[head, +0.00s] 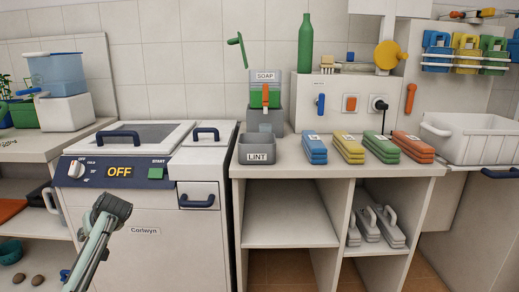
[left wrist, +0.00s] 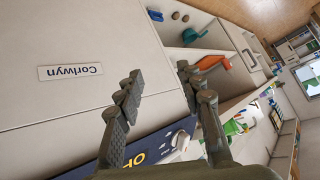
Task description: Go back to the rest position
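My left arm comes in at the lower left of the head view, in front of the white washing machine (head: 190,245). Its dark end, my left gripper (head: 112,206), is in front of the machine's left front, below the dial. In the left wrist view my left gripper (left wrist: 160,72) has its two fingers spread apart with nothing between them. The machine's front with its "Corlwyn" label (left wrist: 70,71) lies beyond the fingers. My right gripper is in neither view.
A counter (head: 290,174) to the right holds folded cloths (head: 350,148), a lint bin (head: 257,148) and a soap dispenser (head: 265,95). A white basket (head: 485,138) stands at far right. Left shelves (head: 25,245) hold small items. The machine's drawer (head: 198,195) looks closed.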

